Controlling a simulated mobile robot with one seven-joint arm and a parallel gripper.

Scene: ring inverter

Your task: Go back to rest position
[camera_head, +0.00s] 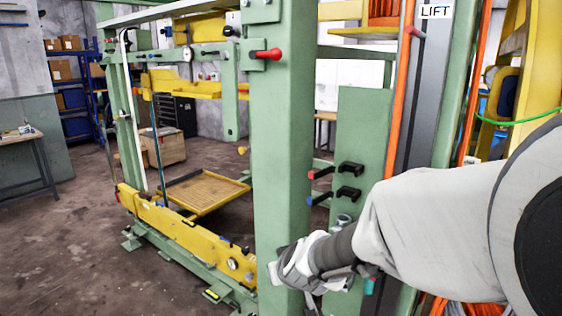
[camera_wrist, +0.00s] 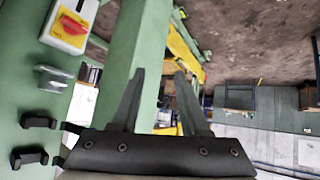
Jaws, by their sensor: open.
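My gripper (camera_wrist: 160,74) is open and empty in the wrist view, its two dark fingers spread apart with a green post and the yellow rail behind them. In the head view, my white and grey arm reaches in from the right. Its wrist and gripper end (camera_head: 290,272) sit low in front of the thick green post (camera_head: 284,150). The fingers are hard to make out there, and I cannot tell whether they touch the post. A grey box with a red and yellow switch (camera_wrist: 70,28) and two black handles (camera_wrist: 38,121) show at the wrist view's left.
The green frame of the machine stands close around my arm, with a red-knobbed lever (camera_head: 268,54) on the post. Black handles (camera_head: 350,169) are on a green panel right of the post. A yellow beam (camera_head: 185,228) runs low to the left. Open floor (camera_head: 60,240) lies at the left.

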